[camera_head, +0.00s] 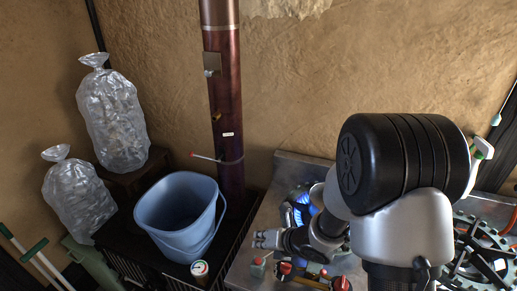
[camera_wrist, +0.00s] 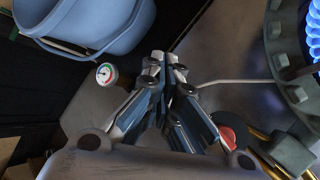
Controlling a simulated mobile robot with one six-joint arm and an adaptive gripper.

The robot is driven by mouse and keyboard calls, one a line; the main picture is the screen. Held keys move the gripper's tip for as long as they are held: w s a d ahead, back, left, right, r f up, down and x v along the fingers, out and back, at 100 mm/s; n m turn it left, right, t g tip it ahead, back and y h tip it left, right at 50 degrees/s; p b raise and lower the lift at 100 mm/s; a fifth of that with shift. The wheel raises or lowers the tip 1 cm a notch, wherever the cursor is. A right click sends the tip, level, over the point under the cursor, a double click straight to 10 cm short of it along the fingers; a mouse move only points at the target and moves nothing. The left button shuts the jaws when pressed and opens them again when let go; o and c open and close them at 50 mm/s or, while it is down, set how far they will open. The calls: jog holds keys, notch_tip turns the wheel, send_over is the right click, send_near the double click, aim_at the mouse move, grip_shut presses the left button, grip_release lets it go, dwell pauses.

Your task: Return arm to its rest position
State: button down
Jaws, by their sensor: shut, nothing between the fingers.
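My gripper (camera_head: 266,239) is at the end of my white and black arm, which comes in from the right in the head view. It points left, over the left edge of the metal stove top (camera_head: 243,272). In the wrist view my gripper (camera_wrist: 163,62) has its fingertips together with nothing between them. A small pressure gauge (camera_wrist: 106,73) shows left of the fingers. My arm hides part of the stove.
A blue bucket (camera_head: 177,213) stands left of my gripper on a dark surface. Blue flames (camera_head: 303,208) burn behind my gripper. A dark red pipe (camera_head: 226,110) rises at the wall. Two clear bags (camera_head: 112,118) stand at the left. A black burner grate (camera_head: 478,250) lies at the right.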

jog(key=s+d+r+m+t+h, duration=0.1)
jog(key=s+d+r+m+h, duration=0.25)
jog(key=d+r+m, duration=0.55)
jog(key=s+d+r+m+h, duration=0.2)
jog(key=d+r+m+h, duration=0.3)
jog(key=r+m, duration=0.45)
jog(key=s+r+m+g+y, duration=0.2)
jog(key=s+r+m, duration=0.1)
jog(key=s+m, duration=1.4)
jog(key=s, duration=0.3)
jog(key=shift+s+a+r+m+g, duration=0.2)
jog(key=shift+s+r+m+g, duration=0.15)
jog(key=shift+r+g, duration=0.05)
